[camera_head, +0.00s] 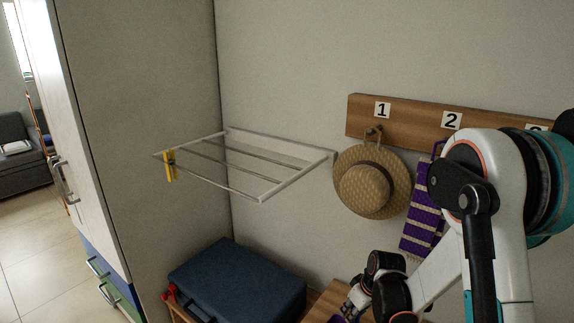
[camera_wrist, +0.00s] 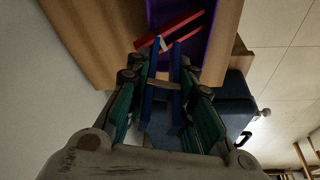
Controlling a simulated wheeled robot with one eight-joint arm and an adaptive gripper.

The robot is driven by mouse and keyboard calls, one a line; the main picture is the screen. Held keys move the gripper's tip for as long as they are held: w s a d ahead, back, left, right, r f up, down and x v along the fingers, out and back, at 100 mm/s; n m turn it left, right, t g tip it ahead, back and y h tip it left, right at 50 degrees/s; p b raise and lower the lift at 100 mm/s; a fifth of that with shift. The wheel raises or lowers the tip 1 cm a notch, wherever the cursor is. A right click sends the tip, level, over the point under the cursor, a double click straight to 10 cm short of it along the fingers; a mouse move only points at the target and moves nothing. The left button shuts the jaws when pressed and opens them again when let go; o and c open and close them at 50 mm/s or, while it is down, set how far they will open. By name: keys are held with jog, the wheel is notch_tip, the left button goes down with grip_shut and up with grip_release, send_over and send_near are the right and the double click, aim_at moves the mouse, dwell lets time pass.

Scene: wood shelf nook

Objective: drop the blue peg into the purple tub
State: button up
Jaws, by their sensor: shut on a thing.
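My gripper (camera_wrist: 163,85) is shut on the blue peg (camera_wrist: 176,62), a clothes peg whose two blue legs show between the green-sided fingers in the wrist view. Its far end points at the purple tub (camera_wrist: 207,45), overlapping the tub's near side in the picture; the height between them is unclear. A red peg (camera_wrist: 168,30) shows within the tub's outline. In the head view my gripper (camera_head: 352,302) is low at the bottom centre, by the wooden surface. There the peg cannot be made out, and only a sliver of purple shows beside the fingers.
A blue suitcase (camera_head: 238,283) lies left of my gripper. A white drying rack (camera_head: 262,196) juts from the wall above, with a yellow peg (camera_head: 169,165) on its left corner. A straw hat (camera_head: 372,185) and a purple striped cloth (camera_head: 421,222) hang from the hook board (camera_head: 414,118).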

jog(key=o, duration=0.8)
jog(key=shift+c, duration=0.2)
jog(key=shift+r, duration=0.1)
jog(key=v, duration=1.1)
jog(key=shift+r, duration=0.4)
jog(key=shift+s, duration=0.15)
jog(key=s+r+m+t+h, duration=0.1)
jog(key=s+r+m+t, duration=0.1)
jog(key=s+r, duration=0.6)
jog(key=s+a+r+m+t+h, duration=0.1)
jog(key=s+r+m, duration=0.3)
jog(key=s+r, duration=0.4)
jog(key=s+t, duration=0.1)
jog(key=s, duration=0.4)
jog(key=shift+r+m, duration=0.3)
jog(key=shift+m, duration=0.1)
